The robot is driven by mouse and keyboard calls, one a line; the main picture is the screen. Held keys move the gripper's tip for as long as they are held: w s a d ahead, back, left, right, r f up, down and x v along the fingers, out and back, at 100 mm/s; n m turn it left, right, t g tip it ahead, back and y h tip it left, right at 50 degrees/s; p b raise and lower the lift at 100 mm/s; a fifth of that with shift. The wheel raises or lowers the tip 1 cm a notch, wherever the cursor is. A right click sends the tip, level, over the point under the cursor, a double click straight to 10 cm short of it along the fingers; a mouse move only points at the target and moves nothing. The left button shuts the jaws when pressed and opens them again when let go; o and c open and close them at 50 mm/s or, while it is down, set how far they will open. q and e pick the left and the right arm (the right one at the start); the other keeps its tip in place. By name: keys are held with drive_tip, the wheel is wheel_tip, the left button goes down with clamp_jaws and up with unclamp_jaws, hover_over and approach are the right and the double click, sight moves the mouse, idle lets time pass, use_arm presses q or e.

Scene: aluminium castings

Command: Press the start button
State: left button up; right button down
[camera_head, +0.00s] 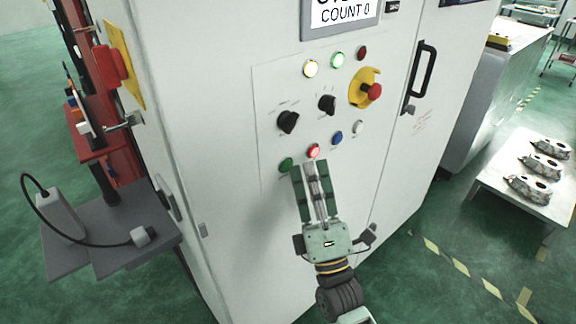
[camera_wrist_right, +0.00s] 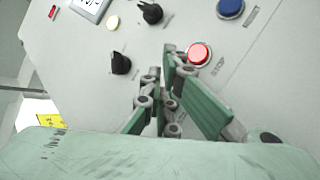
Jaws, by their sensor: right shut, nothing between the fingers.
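The control panel (camera_head: 345,75) is on the front of a white cabinet. Its bottom row has a green button (camera_head: 286,165), a lit red button (camera_head: 313,151), a blue button (camera_head: 337,138) and a white button (camera_head: 358,127). The labels are too small to read, so I cannot tell which one is marked start. My right gripper (camera_head: 309,169) is shut and empty, its fingertips just below the red button and right of the green one. In the wrist view the red button (camera_wrist_right: 199,54) is right of the fingertips (camera_wrist_right: 166,62); the green button does not show there. Contact cannot be told. My left gripper is not in view.
Above are two black selector knobs (camera_head: 288,121), lit lamps (camera_head: 310,68) and a red emergency stop (camera_head: 374,91) on yellow. A door handle (camera_head: 421,68) is to the right. A grey shelf (camera_head: 110,225) juts out left. A table with castings (camera_head: 528,188) stands right.

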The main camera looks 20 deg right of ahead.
drive_tip(key=shift+w+a, duration=0.15)
drive_tip(key=shift+w, duration=0.25)
idle(0.5)
idle(0.3)
drive_tip(key=shift+s+d+p, duration=0.3)
drive_tip(key=shift+s, duration=0.5)
drive_tip(key=s, duration=0.1)
drive_tip(key=s+d, duration=0.1)
drive_tip(key=s, duration=0.1)
drive_tip(key=s+d+p, duration=0.1)
drive_tip(key=shift+s, duration=0.3)
drive_tip(key=shift+f, duration=0.1)
idle(0.3)
